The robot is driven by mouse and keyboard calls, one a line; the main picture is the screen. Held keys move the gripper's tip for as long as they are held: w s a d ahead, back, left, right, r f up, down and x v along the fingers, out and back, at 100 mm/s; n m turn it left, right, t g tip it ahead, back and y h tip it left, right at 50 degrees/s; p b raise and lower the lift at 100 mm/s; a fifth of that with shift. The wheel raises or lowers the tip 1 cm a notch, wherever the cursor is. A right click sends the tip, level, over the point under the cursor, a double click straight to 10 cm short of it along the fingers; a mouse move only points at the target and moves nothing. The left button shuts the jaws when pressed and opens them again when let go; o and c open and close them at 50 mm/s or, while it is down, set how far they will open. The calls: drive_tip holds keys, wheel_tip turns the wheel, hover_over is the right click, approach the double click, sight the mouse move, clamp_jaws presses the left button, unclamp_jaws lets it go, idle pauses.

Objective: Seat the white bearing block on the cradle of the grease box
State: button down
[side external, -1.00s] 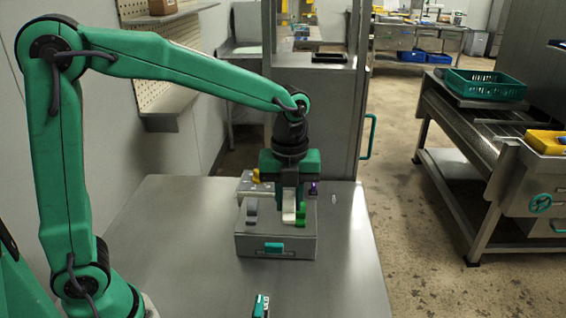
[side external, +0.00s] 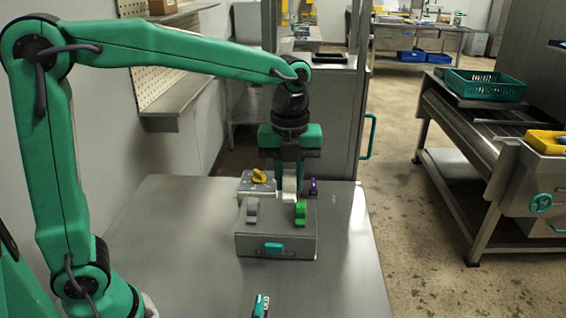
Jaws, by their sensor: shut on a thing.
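The grease box (side external: 276,245) is a grey metal box with a teal handle on its front, standing on the steel table. A grey upright piece (side external: 252,211) and a green upright piece (side external: 300,213) stand on its top. I cannot tell which part is the cradle. My gripper (side external: 289,194) points down behind the middle of the box top, shut on the white bearing block (side external: 289,184). The block's far side is hidden, and I cannot tell whether it touches the box.
A grey unit with a yellow knob (side external: 259,176) is at the box's back left. A small purple-topped item (side external: 313,187) is at its back right. A teal and white item (side external: 261,305) lies at the table's front. The table (side external: 180,230) is bare to the left.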

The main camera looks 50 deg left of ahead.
drive_tip(key=w+a, duration=1.8)
drive_tip(key=w, duration=0.1)
drive_tip(key=shift+m, duration=0.3)
drive_tip(key=f, duration=1.8)
drive_tip(key=shift+s+d, duration=0.15)
drive_tip(key=shift+s, duration=0.05)
drive_tip(key=shift+f, duration=0.2)
drive_tip(key=shift+f, duration=0.8)
drive_tip(key=shift+f, duration=1.25)
idle(1.5)
